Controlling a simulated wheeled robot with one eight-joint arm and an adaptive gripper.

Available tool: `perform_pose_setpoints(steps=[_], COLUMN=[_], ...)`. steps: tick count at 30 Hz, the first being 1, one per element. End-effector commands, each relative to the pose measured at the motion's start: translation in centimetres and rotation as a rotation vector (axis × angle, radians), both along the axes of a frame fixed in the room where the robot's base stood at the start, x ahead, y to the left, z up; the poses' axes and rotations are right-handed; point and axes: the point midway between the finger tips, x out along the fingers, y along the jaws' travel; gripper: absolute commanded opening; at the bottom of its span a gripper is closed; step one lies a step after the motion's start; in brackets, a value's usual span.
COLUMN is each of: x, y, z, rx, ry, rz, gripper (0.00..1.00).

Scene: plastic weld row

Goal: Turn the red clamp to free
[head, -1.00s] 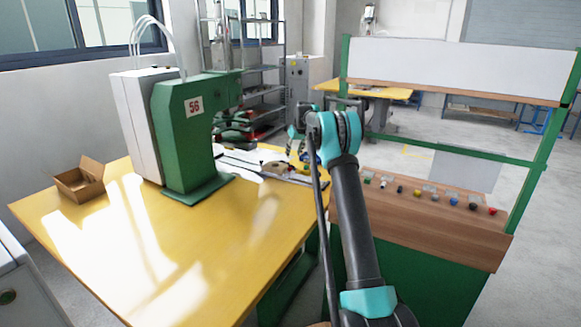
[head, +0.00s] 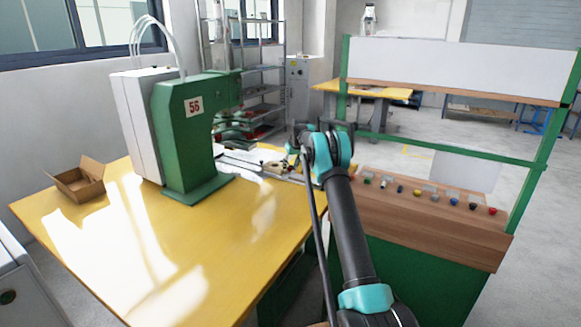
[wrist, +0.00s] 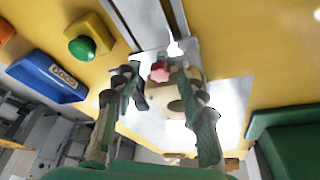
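The red clamp (wrist: 160,71) shows in the wrist view as a small pinkish-red lobed knob on a beige fixture block (wrist: 157,90). In the head view the fixture (head: 272,167) lies on the yellow table, with the clamp too small to make out. In the wrist view the red clamp appears between and slightly beyond the fingers. I cannot tell the exact gap, but no contact shows. In the head view my arm hides most of the gripper.
A green press marked 56 (head: 190,130) stands left of the fixture. The wrist view shows a green button on a yellow box (wrist: 82,48) and a blue box (wrist: 45,76). An open cardboard box (head: 80,182) sits at the table's left. The table's front is clear.

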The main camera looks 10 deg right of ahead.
Motion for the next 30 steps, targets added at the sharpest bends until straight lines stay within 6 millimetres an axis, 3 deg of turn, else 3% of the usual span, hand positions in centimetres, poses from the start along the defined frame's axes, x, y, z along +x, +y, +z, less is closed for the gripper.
perform_pose_setpoints(steps=[1,9,20,30], x=[0.00,-0.01,-0.02,-0.06], y=[0.00,-0.01,0.04,0.36], z=[0.01,0.03,0.04,0.05], rx=[0.000,0.000,-0.001,-0.001], ry=[0.000,0.000,0.000,-0.001], rz=[0.000,0.000,-0.042,-0.268], gripper=[0.33,0.00,0.00,0.00])
